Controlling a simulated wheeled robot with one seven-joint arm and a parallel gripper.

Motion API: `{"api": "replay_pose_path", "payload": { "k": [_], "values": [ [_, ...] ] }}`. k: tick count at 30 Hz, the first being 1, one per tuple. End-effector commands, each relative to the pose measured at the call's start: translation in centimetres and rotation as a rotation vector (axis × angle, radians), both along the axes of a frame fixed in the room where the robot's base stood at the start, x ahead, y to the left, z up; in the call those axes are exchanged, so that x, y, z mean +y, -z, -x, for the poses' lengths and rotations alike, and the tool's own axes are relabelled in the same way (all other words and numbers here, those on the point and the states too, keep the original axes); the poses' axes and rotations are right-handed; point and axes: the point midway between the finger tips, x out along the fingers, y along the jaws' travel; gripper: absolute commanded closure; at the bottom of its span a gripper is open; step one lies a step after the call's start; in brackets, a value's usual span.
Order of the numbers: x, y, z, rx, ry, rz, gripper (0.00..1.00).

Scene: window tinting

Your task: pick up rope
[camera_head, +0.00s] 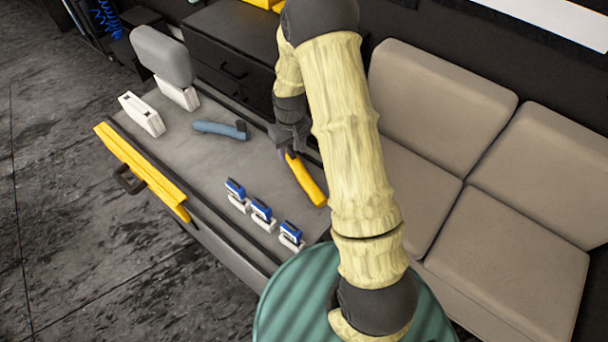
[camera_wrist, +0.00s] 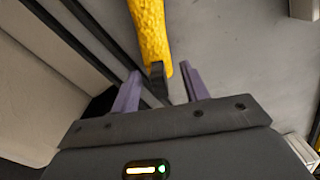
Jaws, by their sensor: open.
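A thick, slightly bent yellow length (camera_head: 308,182) with a dark end lies on the grey table, and I take it for the rope. In the wrist view its rough yellow surface (camera_wrist: 149,28) runs up from between my fingers. Its dark end lies in the gap between the two purple fingertips. My gripper (camera_head: 285,152) is open at this end, and the wrist view shows its fingers (camera_wrist: 160,70) apart on either side. I cannot tell whether they touch it. A similar blue-grey piece (camera_head: 217,129) with a dark end lies to the left.
Several blue-and-white small tools (camera_head: 262,211) stand near the table's front. A long yellow bundle (camera_head: 142,168) lies along the left edge by a dark handle (camera_head: 129,180). White boxes (camera_head: 142,114) stand at the back left. A beige sofa (camera_head: 480,170) is at the right.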

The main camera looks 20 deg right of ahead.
Motion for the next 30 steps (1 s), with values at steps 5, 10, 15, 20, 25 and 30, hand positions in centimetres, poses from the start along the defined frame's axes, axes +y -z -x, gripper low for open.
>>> {"api": "replay_pose_path", "payload": {
  "k": [5, 10, 15, 20, 25, 30],
  "values": [
    [-0.2, 2.3, 0.4, 0.005, 0.0, 0.001, 0.55],
    [-0.2, 3.9, 0.3, 0.002, 0.0, 0.001, 0.55],
    [-0.2, 4.1, 0.3, 0.0, 0.0, 0.001, 0.55],
    [-0.2, 4.1, 0.3, 0.0, 0.0, 0.001, 0.55],
    [-0.2, 4.1, 0.3, 0.0, 0.0, 0.001, 0.55],
    [-0.2, 4.1, 0.3, 0.0, 0.0, 0.001, 0.74]
  ]
}}
